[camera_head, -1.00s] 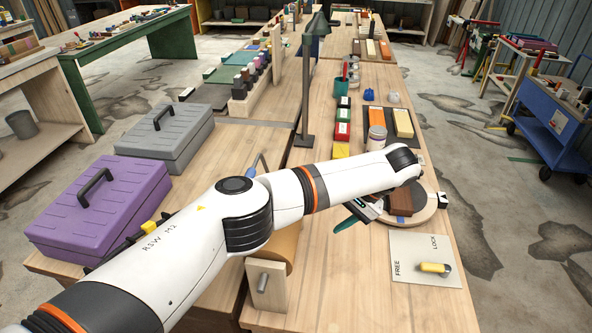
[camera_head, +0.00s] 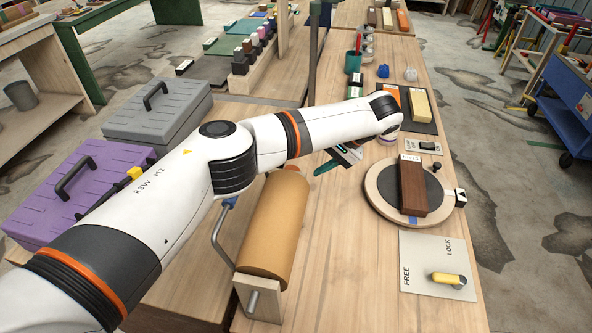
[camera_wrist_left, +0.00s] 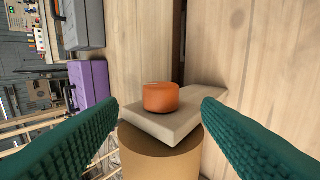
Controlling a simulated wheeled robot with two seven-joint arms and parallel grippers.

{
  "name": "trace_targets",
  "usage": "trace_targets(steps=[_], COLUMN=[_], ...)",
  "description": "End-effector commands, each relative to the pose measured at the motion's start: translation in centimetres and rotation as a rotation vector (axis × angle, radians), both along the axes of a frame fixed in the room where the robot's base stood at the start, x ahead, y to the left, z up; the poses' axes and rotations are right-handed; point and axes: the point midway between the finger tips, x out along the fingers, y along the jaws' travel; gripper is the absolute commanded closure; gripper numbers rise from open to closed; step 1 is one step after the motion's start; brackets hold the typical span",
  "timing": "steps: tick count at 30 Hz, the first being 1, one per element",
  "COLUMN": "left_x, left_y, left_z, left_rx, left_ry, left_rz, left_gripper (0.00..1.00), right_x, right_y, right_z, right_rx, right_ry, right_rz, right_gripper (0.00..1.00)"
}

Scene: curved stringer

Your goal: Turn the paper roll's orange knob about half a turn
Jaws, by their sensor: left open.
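The brown paper roll (camera_head: 272,230) lies on the bench's left edge, its near end in a wooden bracket (camera_head: 258,298). In the left wrist view the orange knob (camera_wrist_left: 161,97) stands out from a pale end bracket (camera_wrist_left: 165,128), with the roll (camera_wrist_left: 160,158) beyond. My left gripper (camera_head: 326,167) is open beyond the roll's far end. In the left wrist view its green fingers lie either side of the knob, with gaps between; no contact is visible. My right gripper is not in view.
A round turntable (camera_head: 377,202) with a dark wooden block (camera_head: 412,188) sits to the right. A FREE/LOCK plate with a yellow-handled lever (camera_head: 446,279) is at the front right. Purple (camera_head: 85,185) and grey (camera_head: 150,120) toolboxes stand left. The bench right of the roll is clear.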

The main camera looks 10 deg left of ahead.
Motion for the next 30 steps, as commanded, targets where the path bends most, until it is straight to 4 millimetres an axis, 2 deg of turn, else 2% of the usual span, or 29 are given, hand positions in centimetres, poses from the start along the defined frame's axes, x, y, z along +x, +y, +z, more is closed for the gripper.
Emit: trace_targets(steps=[1, 9, 21, 30], left_x=[-0.1, 0.0, 0.0, 0.0], left_y=[0.8, 3.3, 3.8, 3.8], left_z=[-1.2, -3.5, -4.3, -4.3], left_rx=[-0.001, 0.001, 0.000, -0.001], left_ry=[0.003, 0.000, -0.001, -0.001], left_rz=[0.001, 0.000, -0.001, -0.001], left_gripper=[0.41, 0.41, 0.41, 0.86], right_x=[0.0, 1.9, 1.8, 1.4], right_y=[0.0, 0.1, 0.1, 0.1], right_z=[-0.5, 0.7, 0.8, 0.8], right_rx=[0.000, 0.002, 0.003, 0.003], right_ry=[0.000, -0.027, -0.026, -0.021], right_rz=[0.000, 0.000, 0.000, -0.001], right_gripper=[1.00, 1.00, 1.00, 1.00])
